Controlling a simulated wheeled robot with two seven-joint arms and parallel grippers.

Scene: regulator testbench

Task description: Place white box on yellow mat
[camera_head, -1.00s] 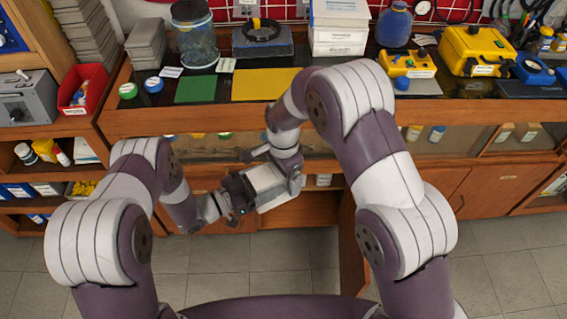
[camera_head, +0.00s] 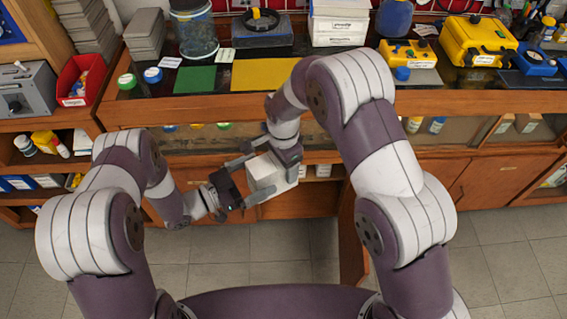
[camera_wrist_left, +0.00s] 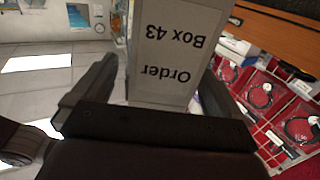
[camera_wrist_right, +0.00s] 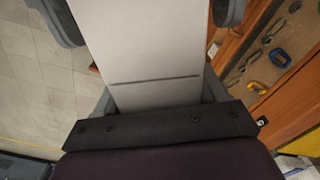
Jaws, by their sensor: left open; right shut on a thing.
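The white box (camera_head: 269,178) is held in the air in front of the bench, below the bench top's front edge. My right gripper (camera_head: 268,152) is shut on it from above right; the box fills the middle of the right wrist view (camera_wrist_right: 145,50). My left gripper (camera_head: 240,192) is open at the box's lower left side. In the left wrist view the box (camera_wrist_left: 172,50) shows upside-down print "Order Box 43", between or just beyond the left fingers; I cannot tell if they touch it. The yellow mat (camera_head: 262,75) lies bare on the bench top.
A green mat (camera_head: 195,80) lies left of the yellow one. Behind stand a glass jar (camera_head: 195,35), a dark device (camera_head: 262,35) and white boxes (camera_head: 338,30). Yellow cases (camera_head: 478,40) are at the right. The wooden bench edge (camera_head: 230,107) lies between the box and the mats.

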